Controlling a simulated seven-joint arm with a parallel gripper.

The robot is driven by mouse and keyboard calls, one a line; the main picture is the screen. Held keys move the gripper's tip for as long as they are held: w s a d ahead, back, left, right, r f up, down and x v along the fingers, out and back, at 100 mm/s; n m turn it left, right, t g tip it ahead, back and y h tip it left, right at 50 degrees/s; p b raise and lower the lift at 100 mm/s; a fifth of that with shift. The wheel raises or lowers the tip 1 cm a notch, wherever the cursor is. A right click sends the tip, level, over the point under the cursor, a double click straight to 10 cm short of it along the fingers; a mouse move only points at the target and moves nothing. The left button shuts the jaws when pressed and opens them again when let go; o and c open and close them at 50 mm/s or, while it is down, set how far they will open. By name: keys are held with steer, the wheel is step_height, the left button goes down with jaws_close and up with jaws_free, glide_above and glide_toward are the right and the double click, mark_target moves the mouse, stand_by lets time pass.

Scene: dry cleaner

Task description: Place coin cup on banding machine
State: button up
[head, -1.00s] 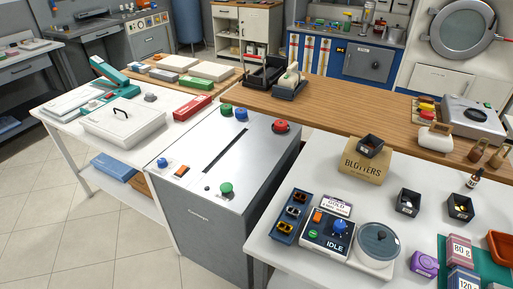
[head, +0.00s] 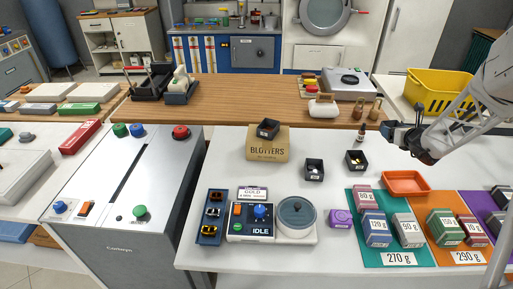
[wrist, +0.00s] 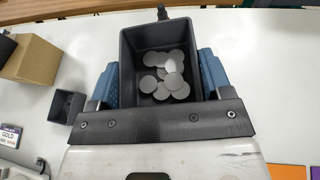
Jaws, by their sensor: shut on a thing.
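My gripper (head: 408,138) is at the right in the head view, above the white table. In the wrist view its two blue fingers are shut on the sides of a black coin cup (wrist: 131,42), which holds several silver discs. The cup is upright and looks raised, larger than the cup on the table. The likely banding machine (head: 250,237) is a low unit at the table's front, with a blue knob, an "IDLE" display and a round lidded platform (head: 296,212). A "GOLD" sign (head: 253,193) stands behind it. No label names the machine.
Similar black cups sit on the blotters box (head: 267,145) and on the table (head: 314,170), (head: 357,160). A dropper bottle (head: 361,136) stands behind. A purple block (head: 340,218), orange tray (head: 405,183) and coloured mats with weights lie right of the machine.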

steer(key=w+a+n+g+y, duration=0.1)
steer(key=a+n+g+y, duration=0.25)
steer(key=a, duration=1.95)
steer(key=w+a+n+g+y, duration=0.15)
steer(key=a+n+y, duration=0.35)
steer(key=a, duration=1.9)
steer(key=s+a+n+g+y, duration=0.1)
steer(key=s+a+n+g, duration=0.2)
steer(key=s+a, duration=0.6)
steer(key=s+a+n+g+y, duration=0.1)
steer(key=s+a+n+g, duration=0.2)
steer(key=a, duration=0.9)
steer(key=s+a+n+g+y, duration=0.1)
steer(key=s+a+n+g, duration=0.1)
steer(key=s+a, duration=0.75)
steer(key=shift+m+h, duration=0.25)
steer(key=f, duration=0.3)
steer(key=w+a+f, duration=0.1)
steer(key=f, duration=0.3)
steer(key=w+f, duration=0.1)
steer(key=f, duration=0.2)
steer(key=shift+a+f, duration=0.15)
steer(key=shift+a, duration=0.05)
steer(key=shift+f, duration=0.4)
steer(key=shift+w, duration=0.1)
